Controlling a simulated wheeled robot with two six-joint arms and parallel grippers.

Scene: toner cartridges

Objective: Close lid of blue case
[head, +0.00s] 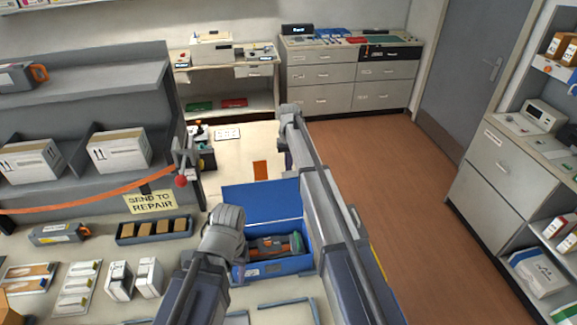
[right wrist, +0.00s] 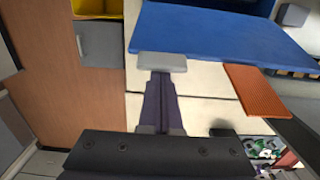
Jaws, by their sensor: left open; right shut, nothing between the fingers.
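The blue case (head: 283,266) sits open on the counter, with a dark cartridge (head: 268,246) with orange and green parts inside. Its blue lid (head: 262,203) stands raised at the back; it also fills the top of the right wrist view (right wrist: 225,35). My right gripper (right wrist: 162,62) is shut and empty, its tip at the lid's near edge in that view; I cannot tell whether they touch. In the head view my right arm reaches past the case's right side. My left gripper (head: 226,222) is open at the case's left side, its fingertips mostly hidden by the wrist.
Left of the case are a dark tray with brown boxes (head: 153,231), a "send to repair" sign (head: 151,202) and white packages (head: 148,277). An orange strip (head: 260,170) lies behind the lid. The floor (head: 420,200) to the right is clear.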

